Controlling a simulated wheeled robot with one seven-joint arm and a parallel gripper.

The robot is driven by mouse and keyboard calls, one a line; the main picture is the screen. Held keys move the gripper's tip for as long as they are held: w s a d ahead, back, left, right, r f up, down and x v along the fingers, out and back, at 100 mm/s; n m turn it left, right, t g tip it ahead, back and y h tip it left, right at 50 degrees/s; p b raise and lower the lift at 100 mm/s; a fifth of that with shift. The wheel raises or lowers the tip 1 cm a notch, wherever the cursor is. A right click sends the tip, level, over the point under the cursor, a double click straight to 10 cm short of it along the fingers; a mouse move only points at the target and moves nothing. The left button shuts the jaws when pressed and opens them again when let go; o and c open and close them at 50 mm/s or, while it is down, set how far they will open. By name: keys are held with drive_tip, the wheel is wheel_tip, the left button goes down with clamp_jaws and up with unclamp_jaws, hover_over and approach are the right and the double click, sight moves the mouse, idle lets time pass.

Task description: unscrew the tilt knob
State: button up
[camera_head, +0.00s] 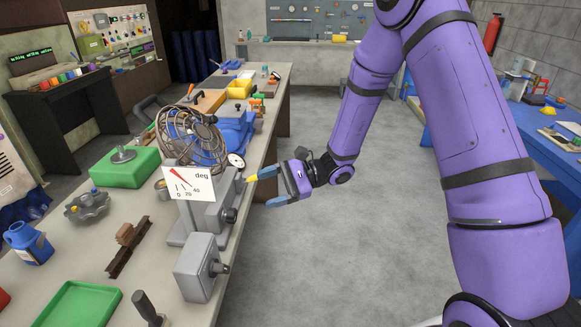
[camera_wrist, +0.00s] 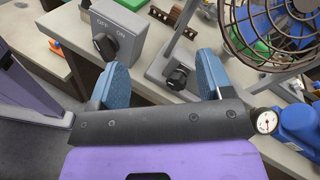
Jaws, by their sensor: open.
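The tilt knob (camera_head: 230,215) is a small black knob on the side of the grey stand (camera_head: 203,221) with the "deg" scale plate (camera_head: 190,183). It also shows in the wrist view (camera_wrist: 178,78), between my finger lines and beyond them. My gripper (camera_head: 262,190) is open with blue fingers, to the right of the knob and apart from it, out past the bench edge. In the wrist view my gripper (camera_wrist: 163,65) has nothing between its fingers. The caged fan (camera_head: 190,137) sits above the stand and fills the upper right of the wrist view.
A grey switch box (camera_head: 200,267) with its own black knob stands nearer on the bench (camera_head: 45,285); the wrist view reads OFF and ON on it. Open floor (camera_head: 310,265) is right of the bench.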

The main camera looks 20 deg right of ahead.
drive_tip(key=s+d+r+n+g+h, duration=0.2)
drive_tip(key=s+d+r+n+h, duration=0.1)
drive_tip(key=s+r, duration=0.4)
drive_tip(key=shift+s+r+n+g+h, duration=0.35)
drive_tip(key=shift+r+n+h, duration=0.45)
drive_tip(key=shift+r+n, duration=0.75)
drive_tip(key=shift+r+m, duration=0.25)
drive_tip(key=s+d+r+n+t+h, duration=0.6)
drive_tip(key=s+d+r+h, duration=0.5)
drive_tip(key=s+d+r, duration=0.4)
drive_tip(key=s+d+t, duration=0.1)
drive_tip(key=s+t, duration=0.1)
drive_tip(key=s, duration=0.1)
drive_tip(key=shift+s+d+t+h, duration=0.15)
drive_tip(key=shift+s+t+h, duration=0.15)
drive_tip(key=shift+s+t, duration=0.1)
